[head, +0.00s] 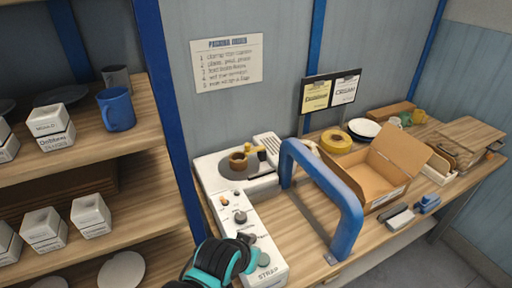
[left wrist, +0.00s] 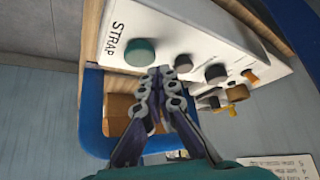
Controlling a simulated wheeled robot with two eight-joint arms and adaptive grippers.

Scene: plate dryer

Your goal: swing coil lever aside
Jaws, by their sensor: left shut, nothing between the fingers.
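A white strapping machine (head: 222,208) marked STRAP stands on the wooden bench, with several knobs on its panel. At its far end a brown coil (head: 238,161) sits on a dark round plate, beside a small yellow-and-black part (head: 261,153). I cannot tell which part is the coil lever. My left gripper (head: 246,238) is shut and empty over the near end of the panel. In the left wrist view its fingertips (left wrist: 160,73) lie close to a teal knob (left wrist: 141,51) and a small grey knob (left wrist: 183,63); contact is unclear. My right gripper is not in view.
A blue arch (head: 345,205) rises beside the machine on its right. An open cardboard box (head: 372,176) and a yellow tape roll (head: 336,140) lie beyond it.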

